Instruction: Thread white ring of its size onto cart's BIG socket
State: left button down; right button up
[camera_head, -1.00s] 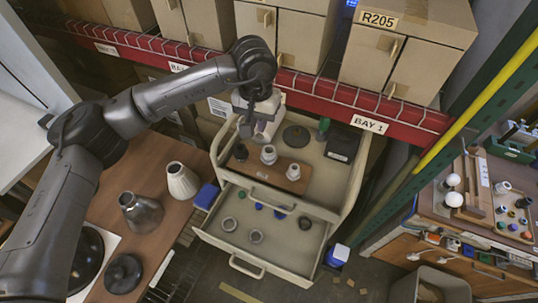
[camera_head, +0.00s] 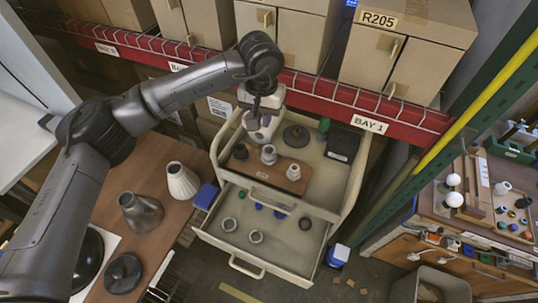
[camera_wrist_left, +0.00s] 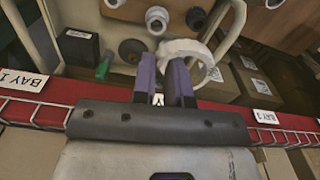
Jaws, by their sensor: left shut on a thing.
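My left gripper (camera_head: 262,131) hangs over the back left part of the cart's top tray (camera_head: 318,178). In the left wrist view the left gripper (camera_wrist_left: 163,70) has its purple fingers shut on a white ring (camera_wrist_left: 206,64), at one side of the ring. The ring is clear of the sockets. A wooden board (camera_head: 262,173) on the tray bears a dark socket (camera_head: 240,152), a pale middle socket (camera_head: 269,154) and a pale right socket (camera_head: 293,172). The middle socket also shows in the wrist view (camera_wrist_left: 157,18). I cannot tell which is BIG. My right gripper is not in view.
A dark disc (camera_head: 296,135), a black box (camera_head: 342,145) and a green bottle (camera_head: 324,124) stand at the tray's back. The open drawer (camera_head: 285,240) below holds rings and blue pieces. The red shelf beam (camera_head: 330,97) runs close behind the cart.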

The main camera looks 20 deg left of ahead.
pick_arm(q)
jog(key=shift+w+d, duration=0.1)
jog(key=shift+w, duration=0.2)
jog(key=shift+w+d, duration=0.3)
jog(key=shift+w, duration=0.6)
jog(key=shift+w+d, duration=0.1)
jog(key=shift+w, duration=0.4)
jog(key=shift+w+d, duration=0.25)
jog(key=shift+w, duration=0.45)
jog(key=shift+w+d+p, duration=0.15)
jog(key=shift+w+p, duration=0.2)
jog(key=shift+w, duration=0.25)
dwell(0.5)
jog(key=shift+f, duration=0.1)
dwell(0.5)
jog(key=shift+f+b, duration=1)
jog(key=shift+f, duration=0.9)
jog(key=shift+f, duration=0.1)
